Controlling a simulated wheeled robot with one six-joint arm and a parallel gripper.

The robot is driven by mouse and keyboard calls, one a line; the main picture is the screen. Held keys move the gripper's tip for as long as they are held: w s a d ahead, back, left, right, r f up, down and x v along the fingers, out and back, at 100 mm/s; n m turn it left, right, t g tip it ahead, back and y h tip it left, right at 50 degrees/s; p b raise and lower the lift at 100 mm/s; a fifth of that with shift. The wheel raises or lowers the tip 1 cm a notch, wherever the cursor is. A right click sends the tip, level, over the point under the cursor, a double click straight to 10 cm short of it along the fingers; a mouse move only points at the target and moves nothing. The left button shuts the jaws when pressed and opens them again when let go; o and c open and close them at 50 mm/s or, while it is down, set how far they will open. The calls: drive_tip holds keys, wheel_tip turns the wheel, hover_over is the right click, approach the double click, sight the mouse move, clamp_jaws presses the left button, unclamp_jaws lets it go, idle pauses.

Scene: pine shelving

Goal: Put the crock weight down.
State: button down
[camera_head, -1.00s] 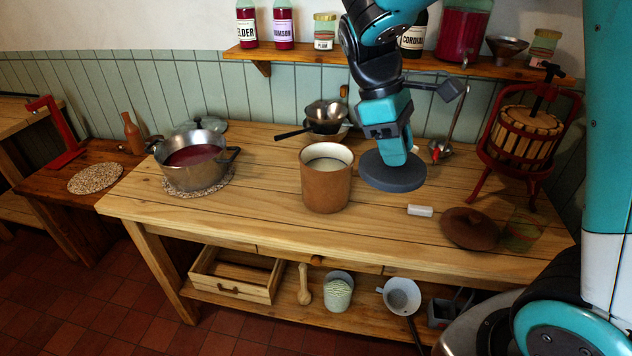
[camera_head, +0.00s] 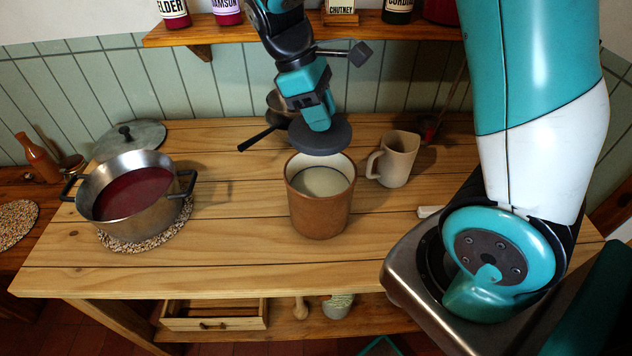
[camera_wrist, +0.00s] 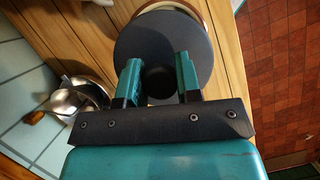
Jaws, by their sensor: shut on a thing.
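The crock weight is a dark grey disc (camera_head: 322,138) with a knob. My gripper (camera_head: 318,112) is shut on its knob and holds the disc level. In the head view the disc is above and slightly behind the open mouth of the brown crock (camera_head: 320,210), which has pale contents. In the wrist view the disc (camera_wrist: 205,50) hangs below the two teal fingers (camera_wrist: 158,82), with the dark knob between them. Part of the crock's pale rim (camera_wrist: 170,5) shows past the disc's far edge.
A pot of red liquid (camera_head: 135,205) stands on a woven mat at left, its lid (camera_head: 130,140) behind it. A beige jug (camera_head: 396,160) stands right of the crock. A dark-handled pan (camera_head: 268,135) lies behind. Bare bench (camera_head: 245,225) lies between pot and crock.

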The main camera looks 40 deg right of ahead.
sight(293, 124)
wheel_tip(293, 124, down, 16)
drive_tip(key=shift+r+p, duration=0.2)
drive_tip(key=shift+p, duration=0.2)
drive_tip(key=shift+f, duration=0.35)
drive_tip(key=shift+f+b, duration=0.25)
drive_tip(key=shift+b, duration=0.05)
drive_tip(key=c, duration=0.8)
unclamp_jaws()
drive_tip(key=v, duration=0.8)
drive_tip(key=b+v, duration=0.1)
drive_tip(key=v, duration=0.4)
drive_tip(key=shift+s+d+r, duration=0.1)
drive_tip(key=shift+s+r, duration=0.05)
drive_tip(key=shift+s, duration=0.15)
drive_tip(key=s+a+r+t+y, duration=0.1)
drive_tip(key=s+a+r+y, duration=0.2)
drive_tip(key=s, duration=0.6)
drive_tip(key=s+a+r+t+y, duration=0.2)
drive_tip(key=s+a+r+y, duration=0.2)
drive_tip(key=s+a+r, duration=0.3)
drive_tip(key=s+a, duration=0.2)
drive_tip(key=shift+s+a+r+m+t, duration=0.25)
drive_tip(key=shift+a+r+m+t, duration=0.05)
drive_tip(key=shift+a+r+m, duration=0.1)
